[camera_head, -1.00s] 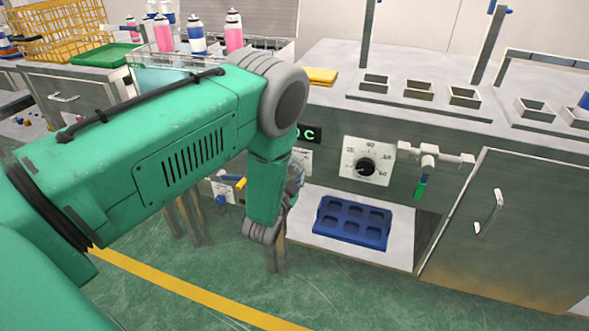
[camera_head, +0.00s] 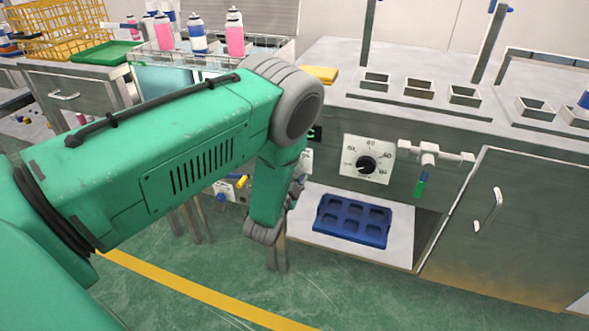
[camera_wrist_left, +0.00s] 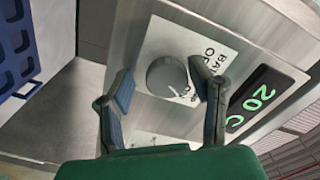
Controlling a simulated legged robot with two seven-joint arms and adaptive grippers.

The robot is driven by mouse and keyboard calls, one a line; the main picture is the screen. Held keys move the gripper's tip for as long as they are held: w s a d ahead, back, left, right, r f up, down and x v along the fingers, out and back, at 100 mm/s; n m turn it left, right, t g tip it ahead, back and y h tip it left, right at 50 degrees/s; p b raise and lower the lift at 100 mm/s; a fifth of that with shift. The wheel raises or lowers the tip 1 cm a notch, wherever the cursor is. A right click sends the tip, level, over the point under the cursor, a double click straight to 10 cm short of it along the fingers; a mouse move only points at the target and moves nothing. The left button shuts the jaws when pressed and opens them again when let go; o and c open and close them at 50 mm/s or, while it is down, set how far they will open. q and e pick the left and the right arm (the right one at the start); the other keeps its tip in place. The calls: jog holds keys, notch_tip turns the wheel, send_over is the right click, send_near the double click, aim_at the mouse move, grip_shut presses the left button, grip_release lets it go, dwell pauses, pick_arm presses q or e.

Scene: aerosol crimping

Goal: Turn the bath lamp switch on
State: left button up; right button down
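A grey round knob (camera_wrist_left: 167,76) sits on a white label plate (camera_wrist_left: 157,38) in the left wrist view. The plate's lettering is only partly readable, starting with "BA". My left gripper (camera_wrist_left: 163,88) is open, with one finger on each side of the knob. The right-hand finger is close to the knob's edge; a gap shows at the left-hand one. Contact cannot be told. In the head view my left gripper (camera_head: 296,186) is mostly behind my green wrist, and only a sliver of the white plate (camera_head: 306,160) shows. My right gripper is not in view.
A green "20 C" display (camera_wrist_left: 258,97) is beside the plate. A blue tray (camera_head: 353,221) lies on the low shelf. Spray cans stand at back left.

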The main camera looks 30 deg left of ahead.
pick_arm(q)
jog(key=shift+r, duration=0.2)
jog(key=v, duration=1.2)
jog(key=shift+w+d+f, duration=0.1)
jog(key=shift+f, duration=0.05)
